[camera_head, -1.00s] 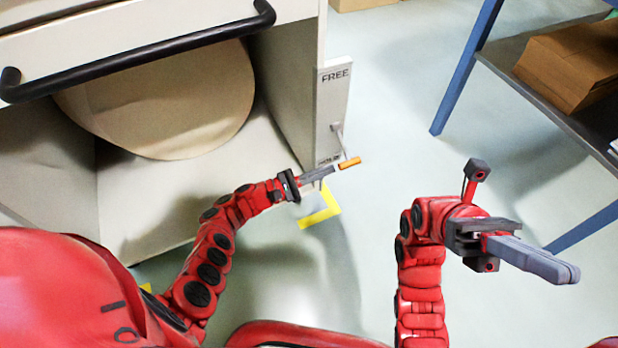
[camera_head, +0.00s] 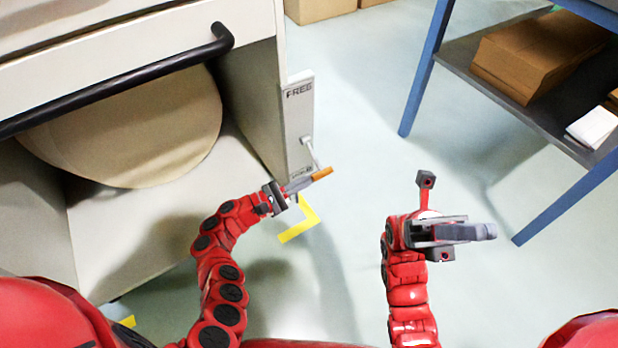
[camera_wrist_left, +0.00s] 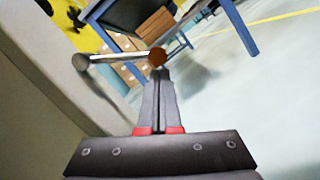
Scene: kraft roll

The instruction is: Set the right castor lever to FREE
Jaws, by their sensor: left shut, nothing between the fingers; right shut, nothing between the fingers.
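The castor lever shows in the head view as a thin grey rod (camera_head: 311,152) with an orange grip (camera_head: 321,173). It hangs from a pale plate (camera_head: 298,118) on the cabinet's right edge. The plate reads FREE at its top; the lower label is too small to read, and the grip is beside this lower end. My left gripper (camera_head: 307,181) is shut and empty, its tips at the grip. In the left wrist view the fingertips (camera_wrist_left: 159,72) are just below the grip's round end (camera_wrist_left: 157,57); contact is unclear. My right gripper (camera_head: 492,231) is shut and empty over the floor.
The cabinet holds a large kraft roll (camera_head: 130,135), with a black handle bar (camera_head: 120,80) above it. A blue-legged rack (camera_head: 422,75) with brown cartons (camera_head: 540,50) stands at right. Yellow floor tape (camera_head: 300,222) lies below the lever. The floor between is clear.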

